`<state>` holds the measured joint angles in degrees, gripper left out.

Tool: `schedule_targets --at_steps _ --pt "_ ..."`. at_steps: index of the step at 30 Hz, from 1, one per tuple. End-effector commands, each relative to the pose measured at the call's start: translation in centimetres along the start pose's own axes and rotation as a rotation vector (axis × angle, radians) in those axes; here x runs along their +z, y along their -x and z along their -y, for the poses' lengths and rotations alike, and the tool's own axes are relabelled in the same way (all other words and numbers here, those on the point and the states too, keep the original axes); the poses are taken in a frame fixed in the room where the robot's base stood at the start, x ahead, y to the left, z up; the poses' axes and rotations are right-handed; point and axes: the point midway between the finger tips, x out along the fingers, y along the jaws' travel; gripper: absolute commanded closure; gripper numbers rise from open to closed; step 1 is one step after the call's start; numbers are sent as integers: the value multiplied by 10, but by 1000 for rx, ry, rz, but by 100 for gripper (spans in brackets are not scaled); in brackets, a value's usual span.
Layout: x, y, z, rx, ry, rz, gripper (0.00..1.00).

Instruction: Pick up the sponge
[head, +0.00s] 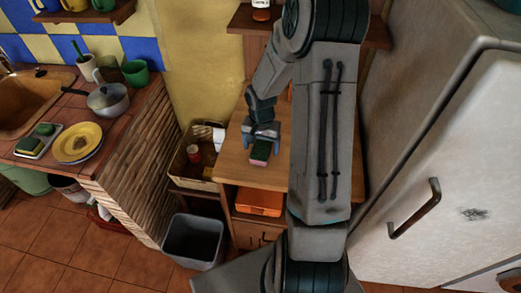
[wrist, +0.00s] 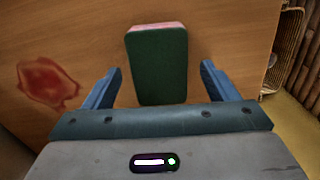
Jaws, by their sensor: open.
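The sponge (head: 259,153) lies on the wooden cabinet top (head: 233,165) in the head view. It has a dark green face and a pink side. In the wrist view the sponge (wrist: 157,65) lies ahead of my gripper (wrist: 161,82), its near end between the two blue fingers with a gap on each side. My gripper (head: 262,136) is open, just behind the sponge in the head view. Whether the fingers are down at the sponge's height I cannot tell.
A red stain (wrist: 48,83) marks the wood left of the sponge. A basket (head: 190,178) with items stands left of the cabinet, a grey bin (head: 193,242) below it. A white fridge (head: 455,170) stands right. Another green sponge sits on a tray (head: 33,149) on the tiled counter.

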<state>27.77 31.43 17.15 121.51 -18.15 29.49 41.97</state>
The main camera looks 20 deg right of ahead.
Motion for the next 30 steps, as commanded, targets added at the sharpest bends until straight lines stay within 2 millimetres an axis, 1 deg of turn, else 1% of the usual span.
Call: schedule_targets --at_steps 1,3,6,13,14,15,17,18,19,30 --pt "0 -6 0 1 0 3 20" --pt "0 -12 0 1 0 2 20" --pt "0 -18 0 0 0 0 20" --pt "0 -19 0 0 0 -1 20" --pt "0 -19 0 0 0 -1 23" --pt "0 -19 0 0 0 -1 34" --pt "0 -19 0 0 0 -1 51" --pt "0 -19 0 0 0 -1 62" --pt "0 -19 0 0 0 -1 67" --pt "-1 -17 0 0 0 -2 68"
